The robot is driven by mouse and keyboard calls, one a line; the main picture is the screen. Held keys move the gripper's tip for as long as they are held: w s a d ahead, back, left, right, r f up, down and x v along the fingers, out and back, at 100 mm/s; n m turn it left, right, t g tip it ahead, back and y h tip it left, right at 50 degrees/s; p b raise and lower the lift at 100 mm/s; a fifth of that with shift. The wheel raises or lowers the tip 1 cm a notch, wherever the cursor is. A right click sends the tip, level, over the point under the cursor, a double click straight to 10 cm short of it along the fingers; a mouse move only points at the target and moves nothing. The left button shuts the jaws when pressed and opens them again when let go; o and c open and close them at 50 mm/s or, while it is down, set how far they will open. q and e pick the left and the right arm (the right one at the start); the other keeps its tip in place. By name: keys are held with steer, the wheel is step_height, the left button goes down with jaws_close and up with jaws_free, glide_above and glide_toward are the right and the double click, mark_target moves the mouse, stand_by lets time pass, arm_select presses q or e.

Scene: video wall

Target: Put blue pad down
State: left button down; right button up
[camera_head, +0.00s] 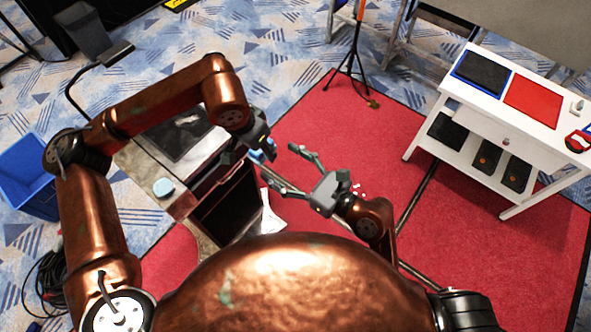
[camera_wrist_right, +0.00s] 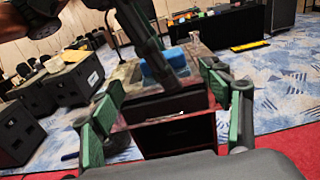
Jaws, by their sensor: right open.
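A small blue pad (camera_head: 264,151) shows at the fingertips of my left gripper (camera_head: 258,146), beside the edge of a dark cabinet (camera_head: 228,197). The left fingers appear closed on it, partly hidden by the hand.
A round light-blue item (camera_head: 163,187) and a dark flat panel (camera_head: 178,138) are on the cabinet top. A white table (camera_head: 508,124) at right carries a black pad (camera_head: 482,73) and a red one (camera_head: 533,101). A blue bin (camera_head: 32,178) stands left. A tripod (camera_head: 350,65) stands behind.

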steer(key=x, duration=0.6)
steer(key=shift+w+a, duration=0.1)
steer(key=shift+a, duration=0.05)
steer(key=shift+c, duration=0.5)
arm_select(q)
steer(key=shift+d, duration=0.1)
arm_select(e)
steer(key=shift+a, duration=0.1)
steer(key=c, duration=1)
arm_select(q)
steer(key=c, duration=1.7)
jaws_free()
steer(key=shift+c, duration=0.2)
steer(key=o, duration=0.5)
